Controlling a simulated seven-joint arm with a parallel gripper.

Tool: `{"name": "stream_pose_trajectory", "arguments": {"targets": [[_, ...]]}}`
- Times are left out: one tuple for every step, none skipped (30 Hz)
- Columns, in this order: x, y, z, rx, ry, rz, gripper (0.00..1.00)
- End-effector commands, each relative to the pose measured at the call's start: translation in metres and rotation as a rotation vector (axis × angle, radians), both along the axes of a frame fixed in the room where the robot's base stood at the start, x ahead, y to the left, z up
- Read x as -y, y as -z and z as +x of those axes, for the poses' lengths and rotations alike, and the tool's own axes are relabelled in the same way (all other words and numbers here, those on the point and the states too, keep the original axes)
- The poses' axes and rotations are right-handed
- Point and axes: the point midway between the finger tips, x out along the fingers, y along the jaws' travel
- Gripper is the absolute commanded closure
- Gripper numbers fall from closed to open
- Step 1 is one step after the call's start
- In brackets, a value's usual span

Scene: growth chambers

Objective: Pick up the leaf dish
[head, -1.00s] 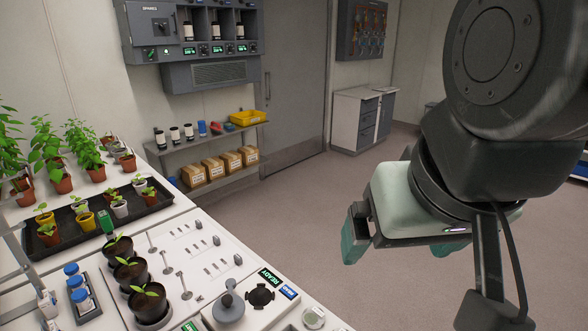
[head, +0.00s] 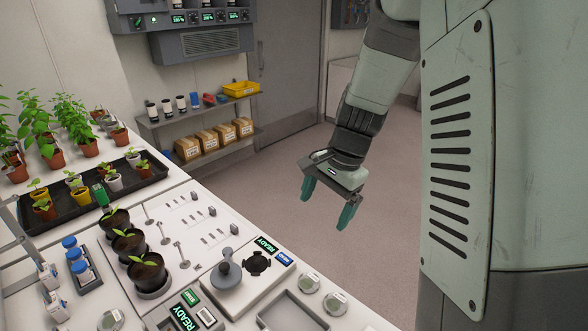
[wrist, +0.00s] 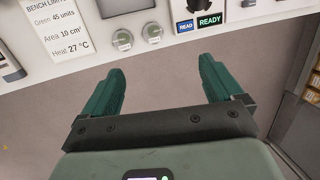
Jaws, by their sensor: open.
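Small round clear dishes lie on the white bench. Two sit near its front edge in the head view, a first dish (head: 308,282) and a second dish (head: 335,304). A third dish (head: 110,320) is at the lower left. I cannot tell which is the leaf dish. My gripper (head: 326,213) is open and empty, fingers pointing down, in the air beyond the bench edge. In the wrist view, two dishes, one on the left (wrist: 122,39) and one on the right (wrist: 152,32), lie past the open fingertips (wrist: 163,64), apart from them.
A shallow grey tray (head: 290,314) lies beside the two dishes. Potted seedlings (head: 147,270) and blue-capped bottles (head: 76,255) are farther left. The floor below my gripper is clear.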

Motion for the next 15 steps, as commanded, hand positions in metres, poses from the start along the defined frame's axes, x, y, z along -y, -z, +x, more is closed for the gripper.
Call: {"name": "stream_pose_trajectory", "arguments": {"targets": [[0.001,0.029,0.009,-0.05,0.056,0.008,0.07],[0.001,0.043,0.013,-0.072,0.09,0.011,0.07],[0.002,0.061,0.018,-0.102,0.133,0.016,0.07],[0.002,0.074,0.021,-0.123,0.162,0.018,0.07],[0.002,0.087,0.023,-0.141,0.193,0.02,0.07],[0.003,0.103,0.026,-0.164,0.227,0.021,0.07],[0.003,0.113,0.027,-0.178,0.25,0.021,0.07],[0.004,0.122,0.028,-0.192,0.272,0.022,0.07],[0.004,0.133,0.029,-0.208,0.295,0.021,0.07],[0.004,0.14,0.029,-0.217,0.31,0.021,0.07],[0.004,0.145,0.029,-0.224,0.323,0.021,0.07],[0.005,0.151,0.03,-0.233,0.337,0.02,0.07],[0.005,0.155,0.029,-0.237,0.343,0.02,0.07],[0.005,0.158,0.029,-0.24,0.347,0.019,0.07],[0.004,0.163,0.029,-0.241,0.352,0.019,0.07]]}}
